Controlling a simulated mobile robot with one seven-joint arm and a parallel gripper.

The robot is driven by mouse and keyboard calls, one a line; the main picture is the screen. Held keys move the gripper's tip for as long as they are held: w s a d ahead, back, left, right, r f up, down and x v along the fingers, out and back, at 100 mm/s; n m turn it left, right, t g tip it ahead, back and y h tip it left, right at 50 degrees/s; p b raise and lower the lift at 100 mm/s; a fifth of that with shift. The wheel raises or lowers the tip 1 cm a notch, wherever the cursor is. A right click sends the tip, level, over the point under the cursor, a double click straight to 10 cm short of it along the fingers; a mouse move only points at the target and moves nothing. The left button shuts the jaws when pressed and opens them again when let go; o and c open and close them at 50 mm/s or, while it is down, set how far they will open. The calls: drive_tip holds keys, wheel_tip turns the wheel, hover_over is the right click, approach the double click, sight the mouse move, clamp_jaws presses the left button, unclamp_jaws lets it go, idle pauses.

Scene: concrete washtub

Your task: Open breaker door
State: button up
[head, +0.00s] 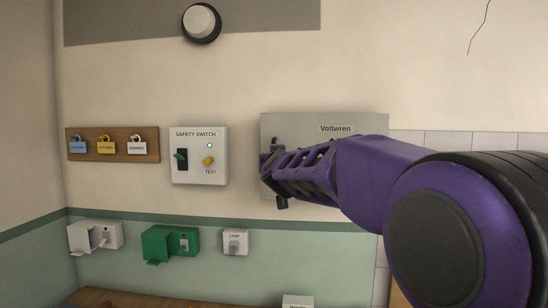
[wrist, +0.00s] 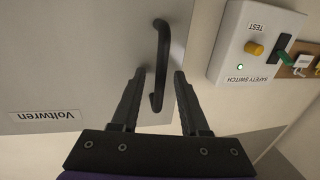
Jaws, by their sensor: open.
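The breaker door (head: 295,128) is a flat grey panel on the wall with a "Voltwren" label, and it looks closed. It also fills the left of the wrist view (wrist: 75,65), where the label appears upside down. Its dark bar handle (wrist: 161,60) stands near the door's edge. My gripper (wrist: 159,74) is open, with one finger on each side of the handle's lower part in the wrist view. I see gaps between fingers and handle; how deep the handle sits between them is unclear. In the head view my gripper (head: 268,168) is in front of the door's left side, and my arm hides much of the door.
A white safety switch box (head: 199,172) is on the wall left of the door. A wooden board (head: 90,153) with padlocks hangs further left. Below are a green socket box (head: 158,243), a white socket box (head: 80,238) and a lamp switch (head: 235,242).

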clamp_jaws()
idle(1.3)
